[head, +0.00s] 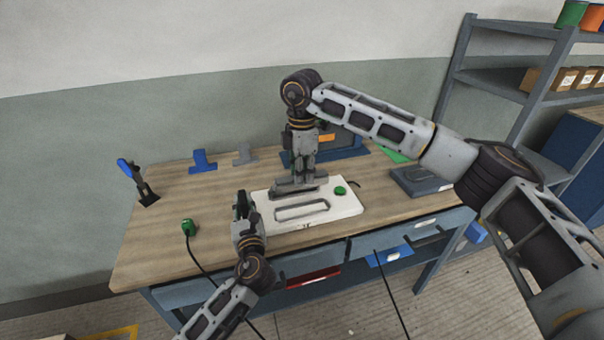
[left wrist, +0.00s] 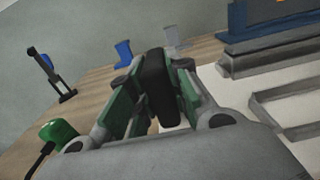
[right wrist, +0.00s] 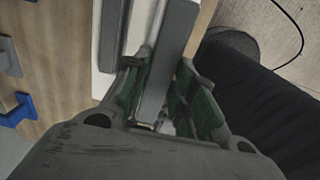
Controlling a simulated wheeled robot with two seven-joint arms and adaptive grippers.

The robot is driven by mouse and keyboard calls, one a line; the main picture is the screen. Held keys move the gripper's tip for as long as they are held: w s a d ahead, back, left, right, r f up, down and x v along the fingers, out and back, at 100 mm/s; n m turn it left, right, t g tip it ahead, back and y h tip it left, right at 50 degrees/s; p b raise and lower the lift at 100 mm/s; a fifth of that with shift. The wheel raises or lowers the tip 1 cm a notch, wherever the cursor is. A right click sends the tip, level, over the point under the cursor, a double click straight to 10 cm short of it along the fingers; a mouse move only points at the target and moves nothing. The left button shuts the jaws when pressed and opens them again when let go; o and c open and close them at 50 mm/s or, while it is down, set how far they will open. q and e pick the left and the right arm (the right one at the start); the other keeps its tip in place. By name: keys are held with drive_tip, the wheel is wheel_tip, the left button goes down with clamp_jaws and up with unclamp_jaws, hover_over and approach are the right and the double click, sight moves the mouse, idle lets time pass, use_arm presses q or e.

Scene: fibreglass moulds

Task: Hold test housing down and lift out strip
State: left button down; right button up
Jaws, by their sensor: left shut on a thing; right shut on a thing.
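The white test housing (head: 342,205) lies flat on the bench, with a raised grey slot frame and a green round button (head: 340,191) on top. Its edge also shows in the left wrist view (left wrist: 231,87). My left gripper (head: 243,206) is at the housing's left end, shut on a black upright block (left wrist: 157,85); I cannot tell whether the block is joined to the housing. My right gripper (head: 304,180) points down over the back of the housing, shut on a grey bar (right wrist: 166,62), seemingly the strip. Whether the bar is clear of the housing is hard to tell.
A green connector (head: 188,227) with a black cable lies left on the wooden bench (head: 160,240). A blue-and-black stand (head: 139,183), a blue bracket (head: 203,162) and a grey bracket (head: 244,154) stand behind. A dark grey tray (head: 420,181) is at right. The left bench area is mostly clear.

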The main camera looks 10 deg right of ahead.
use_arm(q)
drive_tip(key=c, duration=1.2)
unclamp_jaws()
drive_tip(key=shift+c, duration=0.2)
drive_tip(key=s+d, duration=0.2)
drive_tip(key=s, duration=0.9)
drive_tip(key=shift+s+d, duration=0.15)
drive_tip(key=shift+s, duration=0.25)
drive_tip(key=shift+s+f, duration=0.1)
